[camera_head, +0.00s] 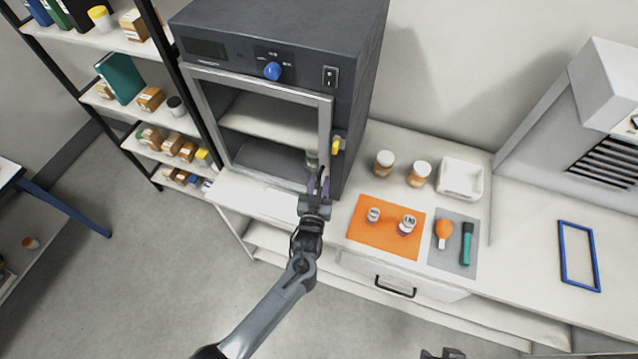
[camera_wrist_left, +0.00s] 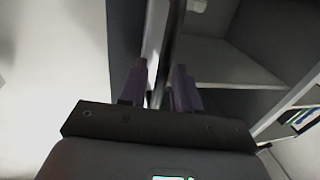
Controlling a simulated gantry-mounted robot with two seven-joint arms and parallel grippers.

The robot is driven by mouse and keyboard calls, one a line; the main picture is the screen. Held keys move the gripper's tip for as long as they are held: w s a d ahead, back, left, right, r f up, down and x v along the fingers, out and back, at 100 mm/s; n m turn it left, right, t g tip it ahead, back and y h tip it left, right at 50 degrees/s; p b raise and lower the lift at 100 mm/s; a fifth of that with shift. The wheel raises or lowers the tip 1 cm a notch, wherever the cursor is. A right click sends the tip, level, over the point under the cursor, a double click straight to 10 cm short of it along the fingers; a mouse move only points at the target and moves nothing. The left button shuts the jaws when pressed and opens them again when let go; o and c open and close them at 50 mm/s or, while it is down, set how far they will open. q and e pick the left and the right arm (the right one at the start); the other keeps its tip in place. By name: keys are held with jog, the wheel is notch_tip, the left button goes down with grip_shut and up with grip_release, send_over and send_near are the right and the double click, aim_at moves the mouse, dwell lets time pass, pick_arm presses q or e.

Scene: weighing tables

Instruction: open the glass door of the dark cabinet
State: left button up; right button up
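The dark cabinet (camera_head: 362,75) stands at the back left of the worktop. A yellow handle (camera_head: 336,146) is at the door's right edge. My left gripper (camera_head: 319,178) is at the door's lower right corner, below the handle. In the left wrist view its purple fingers (camera_wrist_left: 159,82) are apart, with a light edge of the cabinet front running between them; contact cannot be told. Only a dark bit, perhaps of my right gripper (camera_head: 442,354), shows at the bottom edge.
An orange mat (camera_head: 372,240) holds two small jars; a grey mat (camera_head: 455,268) holds tools. A stocked shelf rack (camera_head: 100,105) stands close on the left. Floor in front is clear.

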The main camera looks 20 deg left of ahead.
pick_arm(q)
grip_shut()
jog(key=shift+s, duration=0.1)
